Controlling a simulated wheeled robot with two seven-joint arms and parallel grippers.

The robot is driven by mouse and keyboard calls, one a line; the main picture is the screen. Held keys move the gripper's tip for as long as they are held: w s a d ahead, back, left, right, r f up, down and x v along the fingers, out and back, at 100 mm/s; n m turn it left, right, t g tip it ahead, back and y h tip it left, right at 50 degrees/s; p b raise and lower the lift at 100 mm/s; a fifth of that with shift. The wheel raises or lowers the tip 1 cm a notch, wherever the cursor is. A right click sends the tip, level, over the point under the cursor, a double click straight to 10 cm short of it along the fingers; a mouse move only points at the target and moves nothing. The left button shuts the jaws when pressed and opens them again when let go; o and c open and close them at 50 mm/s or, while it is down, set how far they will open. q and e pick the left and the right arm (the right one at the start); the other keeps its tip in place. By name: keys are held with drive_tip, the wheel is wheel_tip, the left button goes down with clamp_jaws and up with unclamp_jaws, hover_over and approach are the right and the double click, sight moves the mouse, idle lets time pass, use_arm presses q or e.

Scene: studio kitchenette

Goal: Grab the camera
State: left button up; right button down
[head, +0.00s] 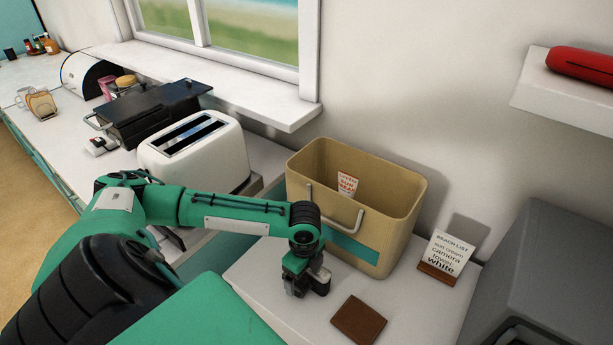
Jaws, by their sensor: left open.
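A small silver-grey and black object (319,277), which looks like the camera, is on the white counter in front of the beige basket. It is partly hidden by my gripper. My left gripper (296,283) points down right at this object, its jaws open. I cannot tell whether the jaws touch it or stand around it. My left arm comes in from the left. My right gripper is not in view.
The beige basket (404,205) with handles stands close behind my gripper. A brown flat item (359,319) and a list card (447,254) are nearby. A white toaster (197,154) and black grill (150,113) stand left. A grey box (555,265) stands right.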

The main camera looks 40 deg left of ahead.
sight(304, 279)
use_arm(q)
wheel_tip(304, 279, down, 3)
drive_tip(key=shift+s+f+p, duration=0.15)
drive_tip(key=shift+f+p, duration=0.05)
drive_tip(key=shift+p, duration=0.1)
drive_tip(key=shift+f, duration=0.2)
drive_tip(key=c, duration=1.4)
drive_tip(key=shift+c, duration=0.2)
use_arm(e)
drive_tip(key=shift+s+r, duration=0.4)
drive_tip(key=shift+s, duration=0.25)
use_arm(q)
drive_tip(key=shift+r, duration=0.15)
